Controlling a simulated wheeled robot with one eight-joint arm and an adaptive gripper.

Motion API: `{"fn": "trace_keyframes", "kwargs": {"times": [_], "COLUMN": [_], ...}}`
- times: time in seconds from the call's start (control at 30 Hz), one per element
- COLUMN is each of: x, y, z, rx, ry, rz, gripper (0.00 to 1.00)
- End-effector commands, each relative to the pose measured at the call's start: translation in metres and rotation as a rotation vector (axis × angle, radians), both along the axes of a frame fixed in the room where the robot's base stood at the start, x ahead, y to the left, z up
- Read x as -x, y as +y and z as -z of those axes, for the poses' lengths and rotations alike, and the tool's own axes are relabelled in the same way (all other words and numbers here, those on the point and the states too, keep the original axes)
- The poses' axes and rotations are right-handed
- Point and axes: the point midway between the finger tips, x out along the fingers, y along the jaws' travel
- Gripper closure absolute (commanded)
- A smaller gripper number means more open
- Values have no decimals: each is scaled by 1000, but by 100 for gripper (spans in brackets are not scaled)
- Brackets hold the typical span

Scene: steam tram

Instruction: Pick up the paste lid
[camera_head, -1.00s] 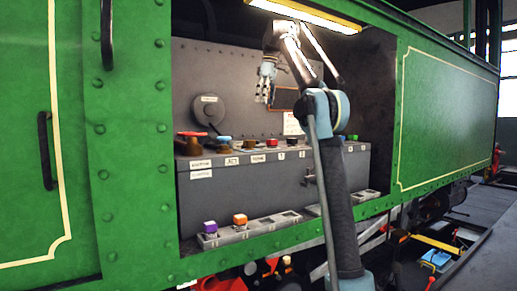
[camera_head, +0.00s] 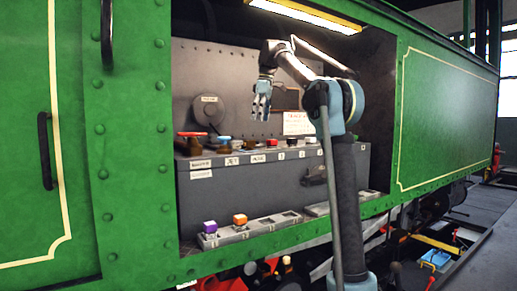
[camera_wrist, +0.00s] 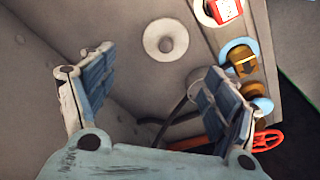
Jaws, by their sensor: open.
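My gripper (camera_head: 261,108) hangs open and empty inside the green tram's recess, above the grey bench. Its two fingers are spread wide in the wrist view (camera_wrist: 158,72). No part reads clearly as the paste lid; I cannot tell which piece it is. A row of fittings stands along the bench top: a red-handled one (camera_head: 192,135), a blue-topped one (camera_head: 224,140) and a red-topped one (camera_head: 271,142).
The grey bench (camera_head: 250,180) carries small white labels. A low tray (camera_head: 262,227) in front holds a purple block (camera_head: 210,226) and an orange block (camera_head: 240,219). A round disc (camera_head: 208,111) is on the back wall. A lamp (camera_head: 300,14) hangs overhead.

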Motion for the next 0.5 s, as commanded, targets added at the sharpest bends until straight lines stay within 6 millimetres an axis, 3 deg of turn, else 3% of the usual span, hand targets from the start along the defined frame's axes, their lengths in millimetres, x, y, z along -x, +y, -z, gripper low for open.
{"fn": "trace_keyframes", "kwargs": {"times": [0.2, 0.5], "x": [-1, -1], "y": [4, 6], "z": [29, 47], "rx": [0, 0], "ry": [0, 0], "rz": [0, 0], "gripper": [20, 20]}}
